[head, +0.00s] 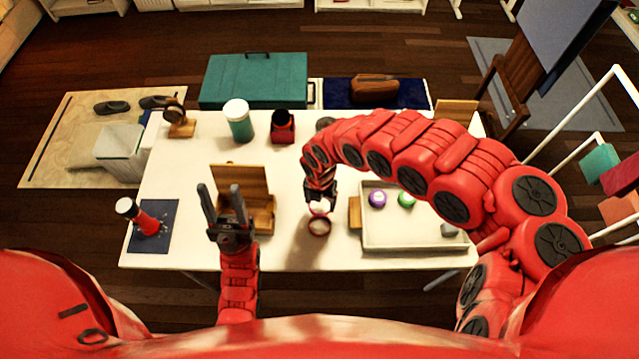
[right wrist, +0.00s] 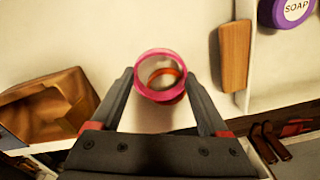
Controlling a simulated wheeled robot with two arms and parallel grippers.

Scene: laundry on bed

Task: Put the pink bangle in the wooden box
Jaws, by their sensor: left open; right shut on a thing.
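The pink bangle (right wrist: 140,82) is between the fingertips of my right gripper (right wrist: 163,85) in the right wrist view. In the head view the right gripper (head: 320,198) is shut on it above the table's middle. A reddish ring shape (head: 320,227) shows just below; I cannot tell whether it is part of the bangle or separate. The wooden box (head: 262,216) stands left of the right gripper with its lid raised, and it also shows at the left of the right wrist view (right wrist: 45,108). My left gripper (head: 221,195) is open and empty, in front of the box's left side.
A white tray (head: 400,246) with a purple tin (head: 377,199) and a green tin (head: 406,199) lies at right. A small wooden block (head: 354,213) stands beside its left wall. A red-and-white bottle (head: 148,222) lies on a blue mat (head: 166,240) at left.

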